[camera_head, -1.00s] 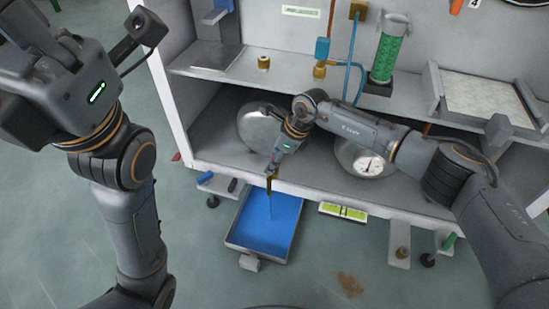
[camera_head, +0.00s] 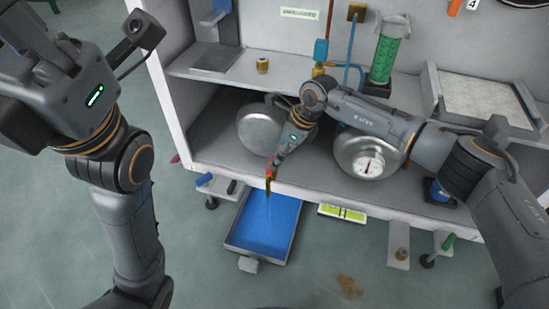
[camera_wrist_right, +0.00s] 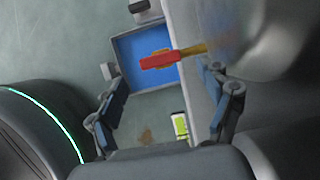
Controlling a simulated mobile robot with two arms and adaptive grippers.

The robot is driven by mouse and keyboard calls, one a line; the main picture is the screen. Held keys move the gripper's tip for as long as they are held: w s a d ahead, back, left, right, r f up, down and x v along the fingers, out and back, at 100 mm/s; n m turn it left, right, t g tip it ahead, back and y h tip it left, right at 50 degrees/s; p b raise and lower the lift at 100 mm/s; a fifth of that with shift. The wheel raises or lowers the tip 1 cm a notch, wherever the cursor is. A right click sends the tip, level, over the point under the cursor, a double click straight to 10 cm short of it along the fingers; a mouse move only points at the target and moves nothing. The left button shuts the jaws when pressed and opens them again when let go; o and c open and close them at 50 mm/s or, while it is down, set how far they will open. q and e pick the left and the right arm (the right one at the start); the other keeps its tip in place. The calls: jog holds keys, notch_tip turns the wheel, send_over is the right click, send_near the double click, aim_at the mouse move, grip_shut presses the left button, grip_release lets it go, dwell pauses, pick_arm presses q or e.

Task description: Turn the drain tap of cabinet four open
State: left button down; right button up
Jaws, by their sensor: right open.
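The drain tap (camera_head: 268,178) is at the cabinet's front lower edge, over the blue-filled tray (camera_head: 232,240). In the right wrist view its red handle (camera_wrist_right: 158,60) lies roughly in line with its brass body (camera_wrist_right: 192,50). A thin pale streak runs down from the tap to the tray in the head view. My right gripper (camera_head: 274,160) is beside the tap; the wrist view shows its fingers (camera_wrist_right: 165,100) open and apart, with the handle beyond and between them, seemingly not gripped. My left gripper (camera_head: 40,50) is at the upper left, its fingers out of sight.
Two metal tanks, one left (camera_head: 262,128) and one with a gauge (camera_head: 350,150), stand behind my right arm. A shelf (camera_head: 290,92) with a green column (camera_head: 387,55) is above. A green level (camera_head: 340,213) lies right of the tray.

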jog(key=w+v, duration=0.1)
jog(key=v, duration=0.6)
jog(key=shift+s+r, duration=0.35)
jog(key=shift+s, duration=0.2)
